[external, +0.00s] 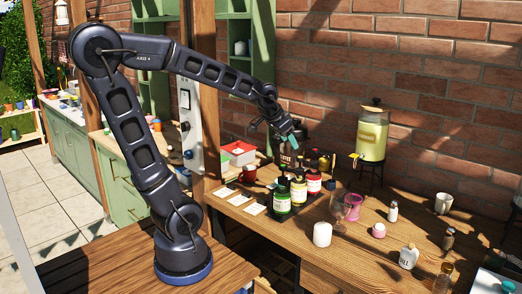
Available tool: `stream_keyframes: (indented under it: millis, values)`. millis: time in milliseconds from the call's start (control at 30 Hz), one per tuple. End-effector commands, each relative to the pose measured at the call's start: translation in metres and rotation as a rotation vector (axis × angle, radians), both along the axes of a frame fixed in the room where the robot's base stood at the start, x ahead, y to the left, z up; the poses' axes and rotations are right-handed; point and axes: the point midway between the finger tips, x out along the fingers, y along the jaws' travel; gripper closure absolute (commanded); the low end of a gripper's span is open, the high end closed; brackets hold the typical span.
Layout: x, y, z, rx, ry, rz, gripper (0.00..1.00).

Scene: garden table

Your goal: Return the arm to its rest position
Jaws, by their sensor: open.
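My arm rises from its blue-ringed base on a wooden surface at the left of the external view. It bends at a high elbow and reaches right, over the wooden table (285,243). My gripper (292,140) hangs in the air above the back left part of the table, over a group of bottles (299,190). It is small in the picture and angled down to the right. I see nothing held in it. It looks apart from the bottles, though the distance in depth is hard to tell.
A yellow drink dispenser (371,137) stands at the back against the brick wall. A white candle (322,234), a glass (339,207), a pink cup (353,206), a white mug (443,203) and a dill jar (408,256) stand on the table. A wooden post (201,90) rises close behind my arm.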

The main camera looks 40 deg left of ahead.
Motion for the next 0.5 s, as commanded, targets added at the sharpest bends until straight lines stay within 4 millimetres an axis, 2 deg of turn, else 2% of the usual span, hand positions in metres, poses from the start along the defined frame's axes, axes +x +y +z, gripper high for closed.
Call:
stream_keyframes:
  millis: [33,200,400,500]
  values:
    - [-0.014,0.012,0.004,-0.002,0.009,0.029,0.46]
    - [-0.060,0.049,0.010,-0.016,0.063,0.130,0.46]
    - [-0.116,0.084,0.010,-0.041,0.126,0.240,0.46]
    - [-0.138,0.096,0.009,-0.055,0.152,0.283,0.46]
